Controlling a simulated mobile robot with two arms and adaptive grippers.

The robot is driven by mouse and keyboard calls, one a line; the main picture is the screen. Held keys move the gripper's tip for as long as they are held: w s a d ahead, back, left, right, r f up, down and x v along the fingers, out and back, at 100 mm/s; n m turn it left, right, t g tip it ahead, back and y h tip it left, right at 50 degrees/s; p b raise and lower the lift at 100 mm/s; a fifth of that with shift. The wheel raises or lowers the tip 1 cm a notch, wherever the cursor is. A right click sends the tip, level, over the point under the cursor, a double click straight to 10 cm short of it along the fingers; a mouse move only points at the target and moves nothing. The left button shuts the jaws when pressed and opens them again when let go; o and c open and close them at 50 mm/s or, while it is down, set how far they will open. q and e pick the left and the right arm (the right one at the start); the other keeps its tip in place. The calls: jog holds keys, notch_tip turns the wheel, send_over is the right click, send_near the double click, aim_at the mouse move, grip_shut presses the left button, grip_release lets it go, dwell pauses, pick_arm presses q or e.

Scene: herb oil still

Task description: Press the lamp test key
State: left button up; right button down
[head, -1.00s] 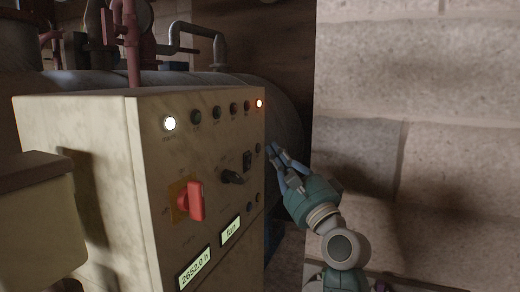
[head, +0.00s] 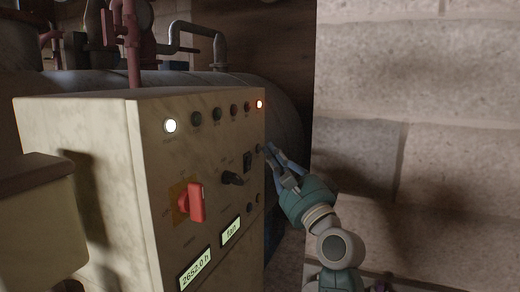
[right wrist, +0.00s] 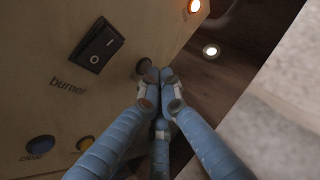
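The cream control cabinet (head: 85,140) stands at the left and centre, its front panel facing right. A small round dark key (head: 258,148) sits near the panel's right edge; it also shows in the right wrist view (right wrist: 144,66). I cannot read a label for it, so I cannot confirm that it is the lamp test key. My right gripper (head: 272,150) is shut and empty, its fingertips just right of this key. In the right wrist view the fingertips (right wrist: 159,76) are together beside the key; contact is unclear. My left gripper is not in view.
The burner rocker switch (right wrist: 98,45), a red rotary handle (head: 196,202) and a black selector knob (head: 232,178) project from the panel. In the lamp row, the white lamp (head: 171,126) and orange lamp (head: 260,104) are lit. A block wall (head: 420,120) stands at the right.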

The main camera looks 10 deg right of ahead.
jog(key=shift+w+a, duration=0.2)
jog(key=shift+a, duration=0.1)
dwell(0.8)
jog(key=shift+d, duration=0.1)
jog(key=shift+s+d+p, duration=0.3)
jog(key=shift+s+d, duration=0.15)
jog(key=shift+d, duration=0.05)
jog(key=shift+d, duration=0.1)
jog(key=s+d, duration=0.1)
jog(key=d, duration=0.1)
jog(key=s+d, duration=0.1)
jog(key=d, duration=0.1)
jog(key=shift+s, duration=0.4)
dwell(0.4)
